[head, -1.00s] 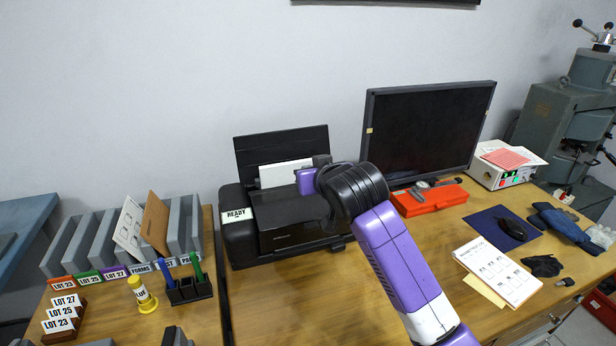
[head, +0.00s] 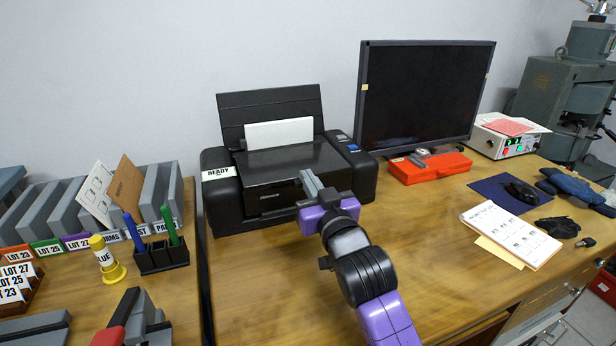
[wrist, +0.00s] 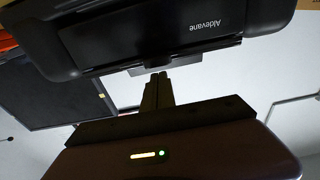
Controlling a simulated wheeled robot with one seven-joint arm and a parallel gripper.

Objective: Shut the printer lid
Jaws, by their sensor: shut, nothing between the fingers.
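The black printer (head: 222,205) stands on the desk with its front facing me. Its glossy top lid (head: 270,163) looks flat and down, with no gap that I can see. A black panel (head: 268,99) stands up at the back with a white sheet (head: 280,133) in front of it. My gripper (head: 307,180) is shut and empty, in front of the printer's front face, and hides part of its right side. In the wrist view the printer (wrist: 205,35) appears upside down beyond the closed fingers (wrist: 158,90). I cannot tell whether the fingertips touch it.
A monitor (head: 425,95) and a red case (head: 430,168) stand right of the printer. Papers (head: 510,232) lie farther right. A pen holder (head: 162,255) and a yellow glue bottle (head: 106,258) are on the left. The desk in front of the printer is clear.

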